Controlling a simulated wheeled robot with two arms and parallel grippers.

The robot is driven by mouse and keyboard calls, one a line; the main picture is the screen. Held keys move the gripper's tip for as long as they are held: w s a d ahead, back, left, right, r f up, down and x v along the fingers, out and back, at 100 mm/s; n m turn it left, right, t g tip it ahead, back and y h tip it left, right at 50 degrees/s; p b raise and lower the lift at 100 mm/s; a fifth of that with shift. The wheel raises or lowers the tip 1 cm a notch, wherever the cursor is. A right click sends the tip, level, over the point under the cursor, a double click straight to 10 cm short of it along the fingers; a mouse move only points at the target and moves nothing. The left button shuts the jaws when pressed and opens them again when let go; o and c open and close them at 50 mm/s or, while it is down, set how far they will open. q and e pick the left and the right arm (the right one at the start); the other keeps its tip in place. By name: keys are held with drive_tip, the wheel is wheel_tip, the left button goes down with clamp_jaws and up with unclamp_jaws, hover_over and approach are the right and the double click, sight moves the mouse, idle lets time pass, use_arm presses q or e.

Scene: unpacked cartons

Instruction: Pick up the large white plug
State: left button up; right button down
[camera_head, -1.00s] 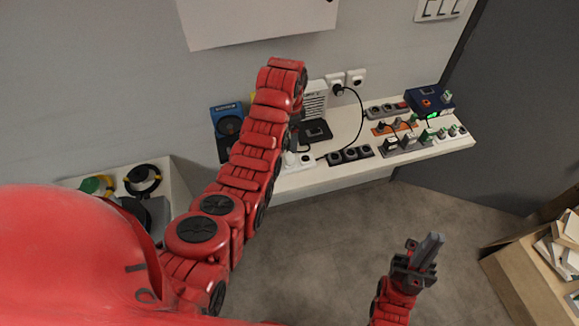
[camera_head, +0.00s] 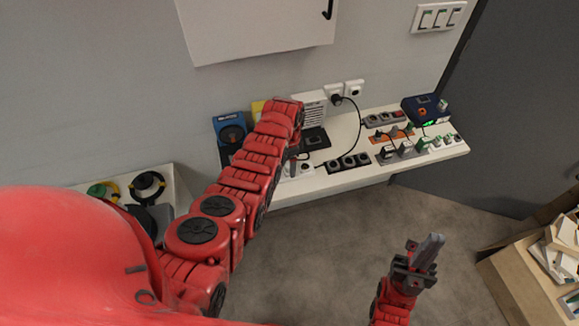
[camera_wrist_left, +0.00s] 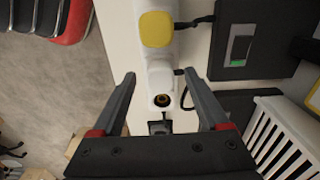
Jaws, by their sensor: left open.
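My left gripper (camera_wrist_left: 163,100) is open in the left wrist view, one finger on each side of a white plug-like body (camera_wrist_left: 157,78). This body has a yellow round face and a dark round hole with a brassy ring. I cannot tell whether a finger touches it. In the head view, my left gripper is mostly hidden behind its own red arm at the shelf's front edge. White pieces (camera_head: 305,169) show beside it there. My right gripper (camera_head: 428,252) hangs over the floor, its fingers together and empty.
The white shelf (camera_head: 330,182) holds a black socket strip (camera_head: 348,162), several plugs and adapters and a blue box (camera_head: 424,108). A cable runs from the wall socket (camera_head: 345,90). A white slatted box (camera_wrist_left: 286,135) and a black device (camera_wrist_left: 250,45) stand close to my left gripper.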

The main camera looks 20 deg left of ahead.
use_arm(q)
clamp_jaws()
drive_tip(key=shift+w+r, duration=0.15)
drive_tip(key=shift+r, duration=0.05)
idle(0.6)
